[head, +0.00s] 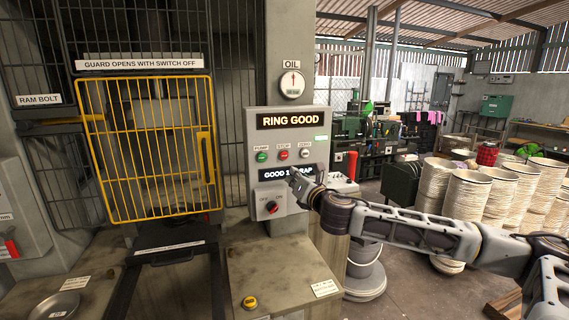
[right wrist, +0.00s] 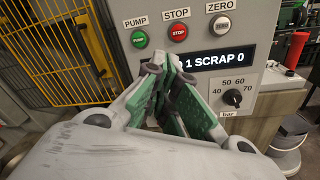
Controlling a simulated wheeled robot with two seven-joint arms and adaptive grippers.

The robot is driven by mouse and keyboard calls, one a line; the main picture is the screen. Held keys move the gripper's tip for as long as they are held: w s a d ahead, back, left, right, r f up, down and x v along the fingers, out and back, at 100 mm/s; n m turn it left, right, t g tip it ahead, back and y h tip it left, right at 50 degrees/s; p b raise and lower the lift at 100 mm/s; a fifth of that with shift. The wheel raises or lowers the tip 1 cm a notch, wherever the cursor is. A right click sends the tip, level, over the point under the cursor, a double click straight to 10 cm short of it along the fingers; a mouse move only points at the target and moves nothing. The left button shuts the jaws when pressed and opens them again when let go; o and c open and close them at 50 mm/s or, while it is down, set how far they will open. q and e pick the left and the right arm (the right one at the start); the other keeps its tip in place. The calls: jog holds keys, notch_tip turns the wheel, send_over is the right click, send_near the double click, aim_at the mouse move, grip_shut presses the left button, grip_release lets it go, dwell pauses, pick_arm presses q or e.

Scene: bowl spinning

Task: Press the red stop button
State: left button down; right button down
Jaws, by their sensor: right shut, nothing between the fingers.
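The red stop button (head: 283,155) sits on the grey control panel (head: 318,190), between the green pump button (head: 262,156) and the pale zero button (head: 305,154). In the right wrist view the stop button (right wrist: 178,33) is just above the fingers, under its STOP label. My right gripper (head: 294,177) is shut and empty, in front of the panel's lower display, below the stop button. In the right wrist view its green-padded fingers (right wrist: 172,72) point up toward the panel, and they look apart from the button. My left gripper is not in view.
A yellow mesh guard (head: 150,150) stands left of the panel. A workbench (head: 275,270) with a yellow button (head: 249,302) lies below. Stacks of bowls (head: 465,200) stand at the right.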

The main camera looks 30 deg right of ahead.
jog(key=n, duration=0.1)
jog(key=d+n+h, duration=0.1)
jog(key=d+n, duration=0.1)
jog(key=n, duration=0.1)
jog(key=shift+s+d+h, duration=0.1)
jog(key=shift+s+h, duration=0.15)
jog(key=shift+h, duration=0.15)
jog(key=shift+w, duration=0.2)
dwell(0.4)
jog(key=p, duration=0.5)
send_near(283, 159)
jog(key=shift+d+x, duration=0.1)
jog(key=shift+x, duration=1.7)
jog(key=shift+d+x, duration=0.15)
jog(key=shift+x, duration=1.6)
jog(key=shift+f, duration=0.15)
